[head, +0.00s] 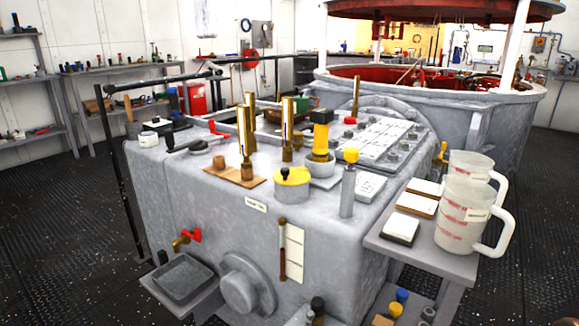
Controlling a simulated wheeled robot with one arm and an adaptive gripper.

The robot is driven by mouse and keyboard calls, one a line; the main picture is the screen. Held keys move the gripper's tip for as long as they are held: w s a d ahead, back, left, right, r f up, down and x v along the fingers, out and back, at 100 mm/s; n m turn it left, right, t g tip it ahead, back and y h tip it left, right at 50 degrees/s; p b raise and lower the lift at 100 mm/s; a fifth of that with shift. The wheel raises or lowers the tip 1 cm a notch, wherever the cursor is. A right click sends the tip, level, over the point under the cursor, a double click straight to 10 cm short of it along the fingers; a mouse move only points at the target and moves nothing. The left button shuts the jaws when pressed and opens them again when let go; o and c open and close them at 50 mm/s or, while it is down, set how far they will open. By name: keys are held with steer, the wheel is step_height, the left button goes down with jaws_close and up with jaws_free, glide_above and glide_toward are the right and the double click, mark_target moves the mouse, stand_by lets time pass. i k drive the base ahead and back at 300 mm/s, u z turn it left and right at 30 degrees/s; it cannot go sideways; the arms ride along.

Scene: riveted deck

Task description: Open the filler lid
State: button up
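A round yellow lid (292,178) with a small dark knob on top sits on a short cylinder near the front edge of the grey machine (188,200). It looks like the filler lid and appears shut. A small label plate (255,205) is on the machine's front face, below and left of it. My gripper is not in this view, so its place and state do not show.
Brass-and-glass columns (244,130) stand behind the lid. A yellow-topped grey post (348,183) and a cup holding a yellow-and-black part (321,140) stand to its right. A side table (440,262) carries clear jugs (462,225). Open dark floor (60,240) lies at left.

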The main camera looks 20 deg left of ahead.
mark_target(286, 176)
steer(key=u, duration=0.05)
steer(key=k, duration=1.2)
steer(key=u, duration=0.6)
steer(key=i, duration=0.5)
steer(key=u, duration=0.6)
steer(key=i, duration=0.7)
